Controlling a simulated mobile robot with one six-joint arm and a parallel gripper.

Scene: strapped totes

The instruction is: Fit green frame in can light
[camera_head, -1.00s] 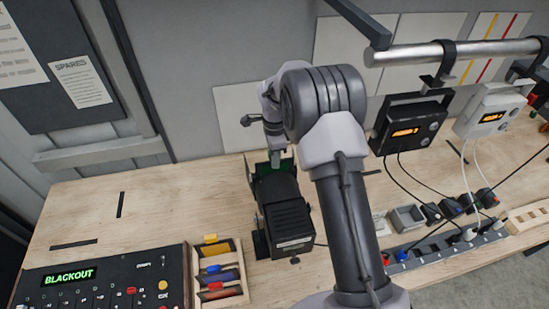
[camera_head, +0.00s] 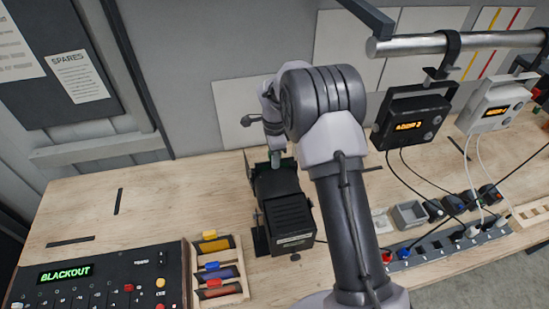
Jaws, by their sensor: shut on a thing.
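A black can light (camera_head: 289,222) stands on the wooden bench in the middle of the view, with its ribbed housing toward me. My gripper (camera_head: 276,158) is at the far, front end of the light, partly hidden by my own arm. It is shut on the green frame (camera_head: 287,153), of which only a small dark green part shows at the light's far end. I cannot tell whether the frame is inside the light's slot or just above it.
A rack (camera_head: 218,268) of coloured frames stands left of the light. A control desk (camera_head: 100,275) reading BLACKOUT is at the front left. A power strip (camera_head: 440,242) with plugs and cables lies right. Dimmer boxes (camera_head: 410,122) hang from a rail (camera_head: 450,46). The bench's left part is clear.

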